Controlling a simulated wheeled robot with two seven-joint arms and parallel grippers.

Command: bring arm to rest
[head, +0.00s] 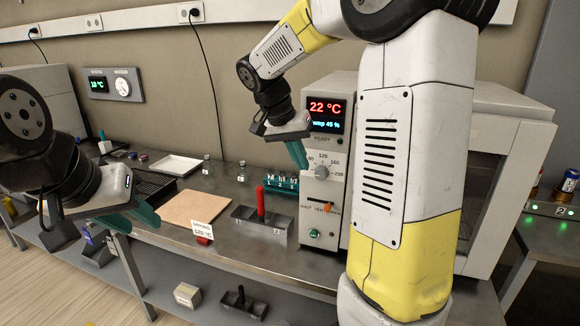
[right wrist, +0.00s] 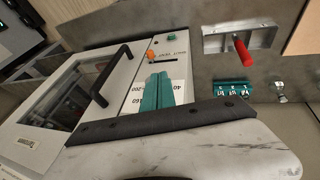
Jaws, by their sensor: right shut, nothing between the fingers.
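My right gripper (head: 298,154) is shut and empty, its teal fingers pointing down in front of the oven's control panel (head: 325,190), close to the grey knob (head: 322,172). In the right wrist view the shut fingers (right wrist: 157,90) cover part of the panel's dial markings; I cannot tell whether they touch it. My right arm stretches across the right half of the head view. My left gripper (head: 145,215) is at the left, over the front edge of the bench, with its teal fingers apart and nothing seen between them.
The oven (head: 500,130) has a handled door (right wrist: 103,88). On the bench are a red-handled metal holder (head: 262,225), a teal vial rack (head: 283,183), a wooden board (head: 194,208), a white tray (head: 175,165) and a 120 °C sign (head: 203,230). A shelf runs below.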

